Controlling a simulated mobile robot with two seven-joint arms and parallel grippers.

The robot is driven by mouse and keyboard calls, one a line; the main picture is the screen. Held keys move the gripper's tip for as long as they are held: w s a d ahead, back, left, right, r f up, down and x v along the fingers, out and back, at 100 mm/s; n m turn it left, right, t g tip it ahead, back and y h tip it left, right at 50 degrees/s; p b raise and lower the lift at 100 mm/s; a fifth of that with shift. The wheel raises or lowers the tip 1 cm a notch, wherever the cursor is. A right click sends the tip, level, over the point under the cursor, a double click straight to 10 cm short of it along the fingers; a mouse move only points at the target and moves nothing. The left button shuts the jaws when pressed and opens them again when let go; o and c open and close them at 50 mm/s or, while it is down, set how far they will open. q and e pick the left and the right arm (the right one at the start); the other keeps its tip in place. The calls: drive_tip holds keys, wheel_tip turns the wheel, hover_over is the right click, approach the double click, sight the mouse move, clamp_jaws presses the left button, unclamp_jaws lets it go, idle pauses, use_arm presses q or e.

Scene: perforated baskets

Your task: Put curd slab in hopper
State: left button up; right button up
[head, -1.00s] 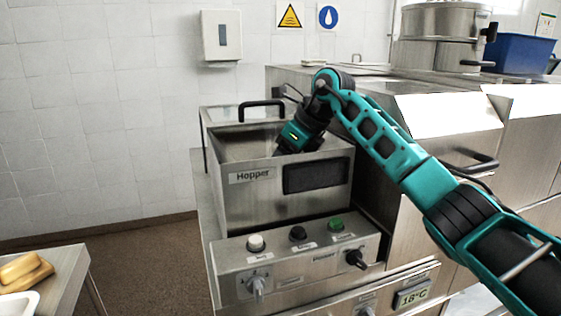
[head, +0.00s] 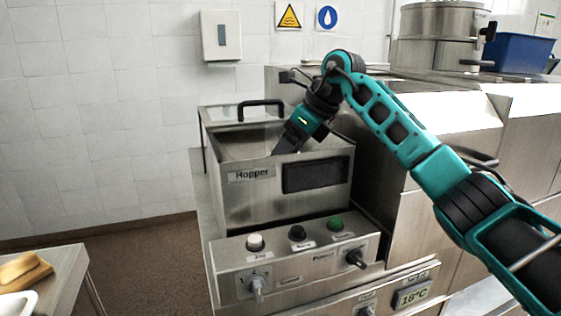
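The hopper (head: 236,198) is a steel box labelled "Hopper" on the machine in the middle of the head view. Its top is open and its lid (head: 245,112) with a black handle is raised at the back. My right arm comes in from the right, and my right gripper (head: 281,150) points down at the hopper's mouth. Its fingertips are hidden or too small to judge, and no slab shows in it. Yellowish slabs (head: 20,272) lie on a table at the lower left; I cannot tell whether they are curd. My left gripper is out of view.
The side table (head: 68,272) holds a white tray (head: 18,304) at its near edge. A control panel (head: 295,262) with knobs and buttons juts out below the hopper. Steel machines with a large pot (head: 440,38) and a blue bin (head: 518,52) stand at right.

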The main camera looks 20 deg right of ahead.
drive_tip(key=v, duration=0.8)
drive_tip(key=shift+r, duration=0.35)
drive_tip(key=shift+s, duration=0.15)
